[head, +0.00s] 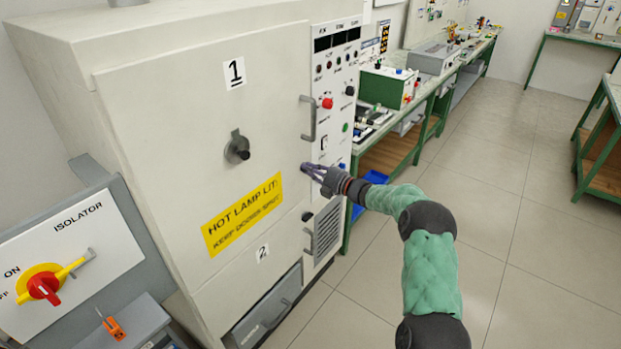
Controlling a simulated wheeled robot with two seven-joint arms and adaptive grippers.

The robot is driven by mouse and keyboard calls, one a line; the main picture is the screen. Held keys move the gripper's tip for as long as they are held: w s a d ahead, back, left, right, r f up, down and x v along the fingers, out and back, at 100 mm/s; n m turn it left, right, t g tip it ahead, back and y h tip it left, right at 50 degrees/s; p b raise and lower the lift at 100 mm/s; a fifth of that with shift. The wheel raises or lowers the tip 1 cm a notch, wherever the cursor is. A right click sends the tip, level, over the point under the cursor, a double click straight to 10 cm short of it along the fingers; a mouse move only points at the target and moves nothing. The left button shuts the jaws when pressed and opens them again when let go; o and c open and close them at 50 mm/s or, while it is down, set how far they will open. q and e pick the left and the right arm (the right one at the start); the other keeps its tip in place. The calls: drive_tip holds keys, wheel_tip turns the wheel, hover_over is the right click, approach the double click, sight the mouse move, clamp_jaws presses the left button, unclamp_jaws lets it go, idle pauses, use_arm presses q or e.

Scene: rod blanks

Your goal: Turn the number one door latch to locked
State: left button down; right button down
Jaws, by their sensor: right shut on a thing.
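The number one door (150,120) is the large cream panel marked with a black "1" on a white label (234,73). It is closed, with a grey bar handle (308,118) near its right edge. My right gripper (307,168) reaches in from the right at that edge, below the handle. Its fingers are shut on the small number one door latch, which they mostly cover, so its turned position cannot be read. A dark round knob with a grey tab (237,148) sits mid-door, apart from the gripper. My left gripper is not in view.
Below is a door labelled "2" (262,253) with its own handle (308,240) and small dark knob (307,216). A control panel (335,95) stands right of the doors. An isolator box (100,265) with a red-yellow switch is at left. The floor at right is clear.

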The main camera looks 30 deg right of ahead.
drive_tip(key=shift+a+f+n+b, duration=0.1)
drive_tip(key=shift+n+b, duration=1.25)
drive_tip(key=shift+n, duration=0.05)
drive_tip(key=c, duration=1.2)
unclamp_jaws()
drive_tip(key=v, duration=1.2)
drive_tip(key=shift+f, duration=0.1)
